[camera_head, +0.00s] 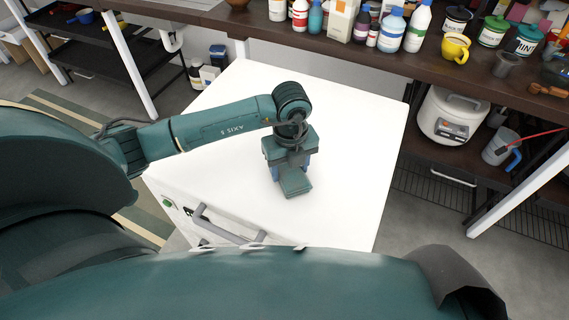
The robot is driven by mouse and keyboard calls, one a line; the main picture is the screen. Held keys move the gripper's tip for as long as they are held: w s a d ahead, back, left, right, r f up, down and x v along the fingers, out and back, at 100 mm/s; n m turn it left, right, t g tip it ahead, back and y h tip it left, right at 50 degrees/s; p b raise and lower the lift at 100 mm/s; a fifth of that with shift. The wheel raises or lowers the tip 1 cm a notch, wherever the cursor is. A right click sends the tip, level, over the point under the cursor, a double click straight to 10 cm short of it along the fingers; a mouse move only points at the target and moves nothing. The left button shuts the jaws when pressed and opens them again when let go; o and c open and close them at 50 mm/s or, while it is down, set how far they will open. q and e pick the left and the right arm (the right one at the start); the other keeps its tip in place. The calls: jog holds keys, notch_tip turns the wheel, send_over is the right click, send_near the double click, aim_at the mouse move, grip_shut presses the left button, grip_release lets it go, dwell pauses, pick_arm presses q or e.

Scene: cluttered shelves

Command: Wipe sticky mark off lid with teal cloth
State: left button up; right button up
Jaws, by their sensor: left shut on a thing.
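The white lid (345,130) is the broad flat top of a chest-like appliance and fills the middle of the view. My left arm reaches in from the left, and my left gripper (290,169) points down over the middle of the lid. It is shut on the teal cloth (296,185), a small folded-looking pad that shows below and in front of the fingers. The cloth is at or just above the lid; I cannot tell if it touches. I see no sticky mark on the visible lid; the area under the cloth and gripper is hidden. My right gripper is not in view.
A grey handle (225,228) is on the appliance's front. A dark shelf (400,60) behind holds bottles, tins and a yellow mug (455,48). A white rice cooker (449,116) and a grey jug (499,147) stand on the lower right shelf. The lid around the gripper is clear.

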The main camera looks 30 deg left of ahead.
pick_arm(q)
jog(key=shift+w+d+f, duration=0.1)
jog(key=shift+d, duration=1.2)
jog(key=shift+a, duration=2.1)
jog(key=shift+r+p, duration=0.25)
jog(key=shift+p, duration=0.05)
notch_tip(320, 180, up, 7)
jog(key=p, duration=0.5)
jog(key=shift+d, duration=0.1)
jog(key=shift+f, duration=0.1)
